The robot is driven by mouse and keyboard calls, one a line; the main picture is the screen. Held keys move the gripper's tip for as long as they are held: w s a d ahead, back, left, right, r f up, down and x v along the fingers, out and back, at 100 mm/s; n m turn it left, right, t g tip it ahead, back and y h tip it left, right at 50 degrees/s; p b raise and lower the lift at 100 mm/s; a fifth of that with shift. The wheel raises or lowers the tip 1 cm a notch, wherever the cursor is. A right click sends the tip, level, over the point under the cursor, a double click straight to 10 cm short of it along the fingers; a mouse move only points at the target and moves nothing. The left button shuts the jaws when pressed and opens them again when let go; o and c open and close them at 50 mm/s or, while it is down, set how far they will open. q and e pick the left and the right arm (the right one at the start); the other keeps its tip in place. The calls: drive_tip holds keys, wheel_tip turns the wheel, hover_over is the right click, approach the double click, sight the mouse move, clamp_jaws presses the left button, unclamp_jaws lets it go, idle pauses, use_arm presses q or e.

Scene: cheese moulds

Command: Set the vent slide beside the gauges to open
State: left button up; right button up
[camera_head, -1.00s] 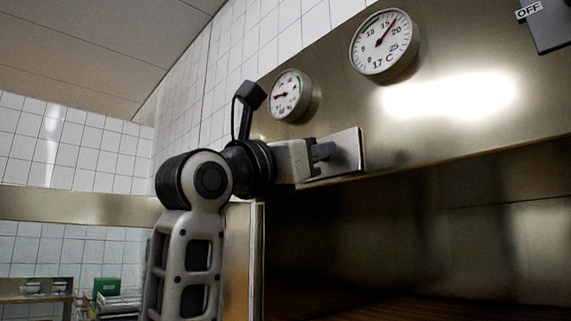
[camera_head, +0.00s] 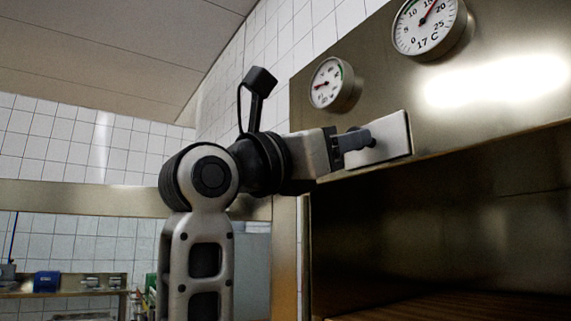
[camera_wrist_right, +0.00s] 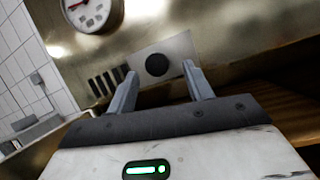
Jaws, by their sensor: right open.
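The vent slide is a pale metal plate (camera_head: 394,138) with a dark round knob, on the steel panel below the small gauge (camera_head: 331,84). In the right wrist view the knob (camera_wrist_right: 156,65) stands out from the plate (camera_wrist_right: 180,47), and dark vent slots (camera_wrist_right: 105,83) show uncovered to the left of the plate. My right gripper (camera_head: 352,141) is at the slide. In the right wrist view its two fingers (camera_wrist_right: 159,70) are apart, with the knob seen in the gap between their tips. Whether a finger touches the knob I cannot tell. My left gripper is out of view.
The larger dial (camera_head: 428,24) is up and right of the small gauge. Below the panel is a dark open recess (camera_head: 430,235) with a wooden floor. A tiled wall (camera_head: 70,140) stands behind on the left. A low shelf with small items is at far left.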

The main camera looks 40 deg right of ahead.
drive_tip(key=b+v, duration=0.1)
drive_tip(key=v, duration=0.9)
drive_tip(key=shift+a+f+b, duration=0.15)
drive_tip(key=shift+a+b, duration=0.15)
drive_tip(key=shift+b, duration=0.1)
